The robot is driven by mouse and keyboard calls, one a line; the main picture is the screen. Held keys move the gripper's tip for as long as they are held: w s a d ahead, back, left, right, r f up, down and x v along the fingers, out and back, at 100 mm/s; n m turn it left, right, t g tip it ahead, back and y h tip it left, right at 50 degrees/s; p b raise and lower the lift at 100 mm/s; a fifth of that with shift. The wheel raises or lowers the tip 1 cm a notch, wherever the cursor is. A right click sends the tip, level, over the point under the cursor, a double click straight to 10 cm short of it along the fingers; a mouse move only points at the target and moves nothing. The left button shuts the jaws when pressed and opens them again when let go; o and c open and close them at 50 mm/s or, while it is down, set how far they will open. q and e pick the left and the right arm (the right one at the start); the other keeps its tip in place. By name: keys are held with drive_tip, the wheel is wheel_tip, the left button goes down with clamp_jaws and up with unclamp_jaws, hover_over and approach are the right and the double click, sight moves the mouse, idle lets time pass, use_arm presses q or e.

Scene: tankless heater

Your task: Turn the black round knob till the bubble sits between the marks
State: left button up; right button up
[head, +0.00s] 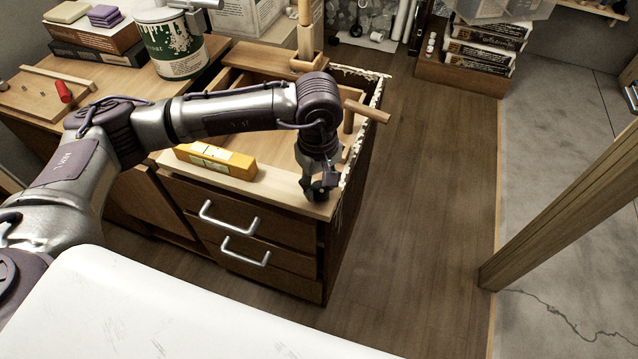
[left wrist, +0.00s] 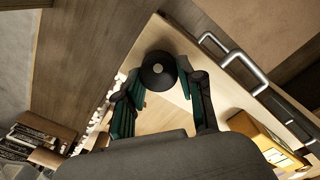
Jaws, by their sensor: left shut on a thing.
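The black round knob (left wrist: 159,70) shows from above in the left wrist view, at the front corner of the wooden cabinet top (head: 290,196). My left gripper (head: 320,191) points down at that corner in the head view, with its fingers closed on the knob's sides; it also shows in the left wrist view (left wrist: 160,92). In the head view the gripper mostly hides the knob. A yellow spirit level (head: 216,160) lies on the cabinet top, left of the gripper; part of it shows in the left wrist view (left wrist: 268,142). Its bubble is too small to make out. My right gripper is out of view.
A wooden clamp-like piece (head: 366,110) stands close behind my left gripper. A green and white paint can (head: 175,45) and a board with a red-handled tool (head: 63,92) are on the left. Silver drawer handles (head: 246,252) stick out in front.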

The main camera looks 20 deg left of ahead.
sight(318, 185)
use_arm(q)
drive_tip(key=shift+w+r, duration=0.2)
drive_tip(key=shift+r, duration=0.1)
drive_tip(key=o, duration=1)
drive_tip(key=shift+o, duration=0.7)
drive_tip(key=shift+s, duration=0.15)
drive_tip(key=shift+f, duration=0.15)
wheel_tip(318, 185, up, 12)
drive_tip(key=shift+s+a, duration=0.1)
